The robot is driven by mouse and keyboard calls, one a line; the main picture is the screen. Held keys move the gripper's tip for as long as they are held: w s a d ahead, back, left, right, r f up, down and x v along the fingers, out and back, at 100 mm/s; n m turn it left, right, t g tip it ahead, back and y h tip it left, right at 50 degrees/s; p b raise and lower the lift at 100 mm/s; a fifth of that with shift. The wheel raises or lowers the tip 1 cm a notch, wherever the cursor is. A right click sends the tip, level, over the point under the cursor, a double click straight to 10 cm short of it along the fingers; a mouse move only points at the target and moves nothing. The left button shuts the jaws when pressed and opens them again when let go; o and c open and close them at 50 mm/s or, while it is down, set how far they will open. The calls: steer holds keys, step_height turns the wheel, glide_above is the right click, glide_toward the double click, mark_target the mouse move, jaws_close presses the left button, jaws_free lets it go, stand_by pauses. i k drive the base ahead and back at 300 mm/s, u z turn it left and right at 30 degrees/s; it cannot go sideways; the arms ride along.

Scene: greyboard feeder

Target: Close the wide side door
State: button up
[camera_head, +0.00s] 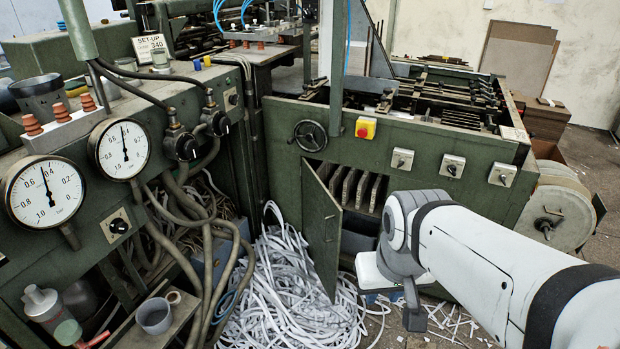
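The side door (321,232) is a dark green metal panel on the lower front of the green machine (400,140). It stands open, swung out from the machine front, with its free edge toward me. A small handle shows on its face. Behind it the opening shows several curved metal plates (350,186). My arm comes in from the right, and its end part hangs low to the right of the door, apart from it. I cannot make out gripper fingers.
A heap of white paper strips (292,292) lies on the floor around the door's foot. A green console with gauges (124,150) and hoses (205,235) stands on the left. A handwheel (310,136) and a red button (365,128) sit above the opening.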

mark_target(323, 216)
steer(key=i, duration=0.15)
steer(key=u, duration=0.15)
steer(key=k, duration=1)
steer(key=z, duration=0.5)
steer(key=i, duration=1.55)
steer(key=u, duration=0.65)
